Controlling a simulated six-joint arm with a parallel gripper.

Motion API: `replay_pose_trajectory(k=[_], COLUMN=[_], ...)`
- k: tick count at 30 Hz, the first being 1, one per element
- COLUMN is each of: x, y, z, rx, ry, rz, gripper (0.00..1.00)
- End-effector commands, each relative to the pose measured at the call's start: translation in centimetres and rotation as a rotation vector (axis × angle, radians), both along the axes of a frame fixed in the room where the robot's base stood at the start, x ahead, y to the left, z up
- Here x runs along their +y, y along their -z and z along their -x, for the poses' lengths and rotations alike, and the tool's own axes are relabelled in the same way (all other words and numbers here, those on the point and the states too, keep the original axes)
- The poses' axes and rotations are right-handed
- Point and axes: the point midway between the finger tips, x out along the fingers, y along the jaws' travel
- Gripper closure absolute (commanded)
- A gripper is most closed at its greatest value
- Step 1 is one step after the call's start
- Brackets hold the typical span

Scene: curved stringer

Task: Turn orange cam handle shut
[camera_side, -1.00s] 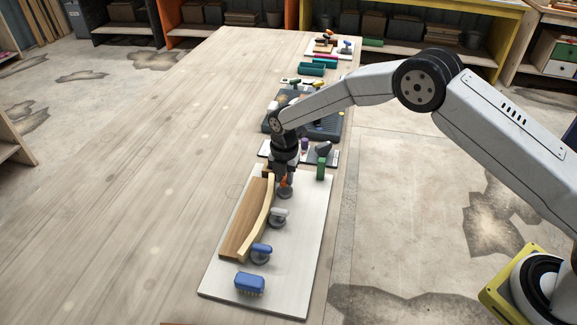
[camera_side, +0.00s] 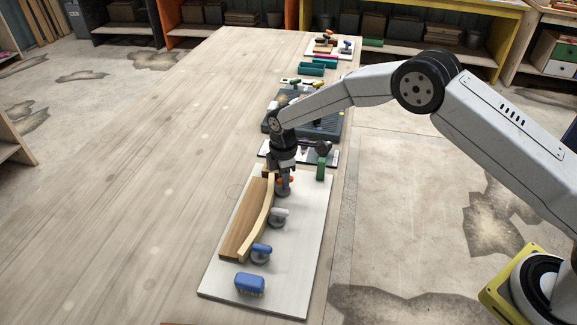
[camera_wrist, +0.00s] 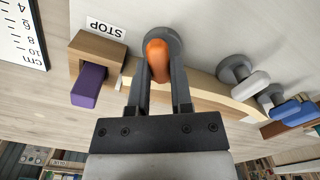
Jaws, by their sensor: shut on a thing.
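The orange cam handle (camera_wrist: 157,60) sits between the two fingers of my gripper (camera_wrist: 158,72) in the wrist view, and the fingers are shut on it. A grey round cam base shows behind it. In the side view the orange handle (camera_side: 287,180) shows only partly beside my gripper (camera_side: 282,186), at the far end of the white board (camera_side: 290,285). The pale curved stringer (camera_side: 263,222) stands on edge along a brown wooden form (camera_side: 238,225). It passes close by the orange cam in the wrist view (camera_wrist: 215,93); whether they touch is hidden.
A white-handled cam (camera_side: 278,214) and a blue-handled cam (camera_side: 261,251) stand along the stringer. A blue brush (camera_side: 249,283) lies at the near end. A STOP block (camera_wrist: 97,47) with a purple piece (camera_wrist: 88,86) is near my gripper. A green upright piece (camera_side: 321,168) stands right.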

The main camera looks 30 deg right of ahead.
Motion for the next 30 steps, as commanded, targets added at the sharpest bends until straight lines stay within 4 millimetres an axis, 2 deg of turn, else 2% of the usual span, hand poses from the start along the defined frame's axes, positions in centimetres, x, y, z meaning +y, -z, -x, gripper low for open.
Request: replay_pose_trajectory(k=[15, 22, 30], x=[-0.02, -0.04, -0.05], y=[-0.11, -0.12, -0.13], z=[-0.2, -0.24, -0.26], rx=[-0.001, -0.001, -0.001], ry=[0.445, 0.55, 0.585], rz=[-0.001, 0.0, -0.001], gripper=[1.0, 1.0, 1.0])
